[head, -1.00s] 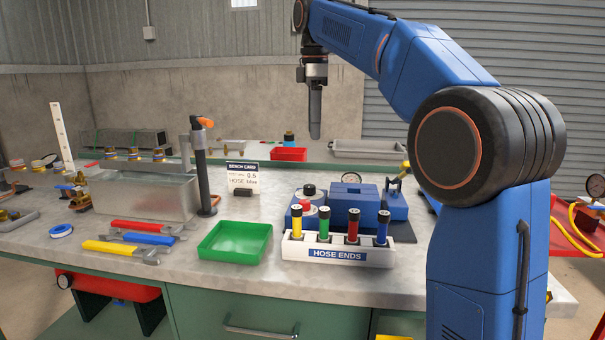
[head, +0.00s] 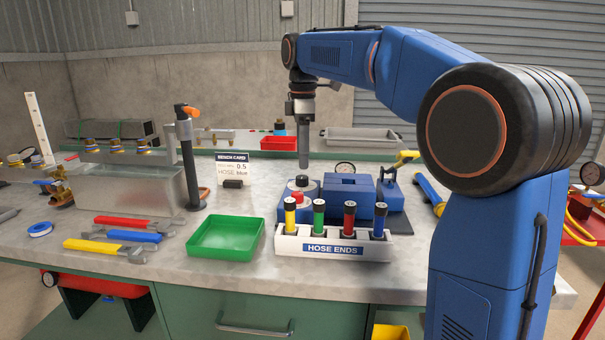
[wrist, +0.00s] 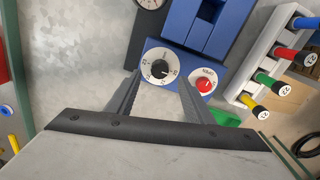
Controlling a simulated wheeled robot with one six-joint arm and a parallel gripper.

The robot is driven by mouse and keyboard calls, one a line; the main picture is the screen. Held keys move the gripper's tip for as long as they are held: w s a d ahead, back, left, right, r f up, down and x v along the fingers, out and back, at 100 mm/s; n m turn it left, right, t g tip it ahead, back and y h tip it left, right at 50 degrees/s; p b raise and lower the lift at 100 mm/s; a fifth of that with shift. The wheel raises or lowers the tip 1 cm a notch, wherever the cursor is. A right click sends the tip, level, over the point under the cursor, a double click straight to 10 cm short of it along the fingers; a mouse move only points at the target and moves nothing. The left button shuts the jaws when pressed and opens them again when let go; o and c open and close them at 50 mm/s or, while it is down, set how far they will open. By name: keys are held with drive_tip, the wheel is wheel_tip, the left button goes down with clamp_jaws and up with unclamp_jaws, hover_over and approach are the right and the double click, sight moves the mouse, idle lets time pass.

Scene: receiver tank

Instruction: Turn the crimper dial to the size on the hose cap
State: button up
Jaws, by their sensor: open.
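The blue crimper (head: 348,190) stands on the bench behind the hose rack. Its white dial with a black knob (wrist: 160,66) shows in the wrist view, its numbers too small to read surely. A red knob on a white plate (wrist: 204,84) sits beside it. My gripper (head: 304,164) points down just above the dial in the head view. In the wrist view its open fingers (wrist: 160,82) flank the dial's near side, empty. The blue hose end (head: 380,220) stands in the white rack (head: 290,246); its cap number is unreadable. The bench card (head: 233,166) reads 0.5 and hose blue.
Yellow, green and red hose ends (head: 319,216) stand in the same rack, close to the crimper. A green tray (head: 226,254) and wrenches (head: 130,237) lie to the left. A black post (head: 188,165) stands behind them. A gauge (head: 345,168) sits behind the crimper.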

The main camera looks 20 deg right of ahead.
sight(303, 177)
drive_tip(key=shift+w+f, duration=0.1)
drive_tip(key=shift+f, duration=2.85)
drive_tip(key=c, duration=1.1)
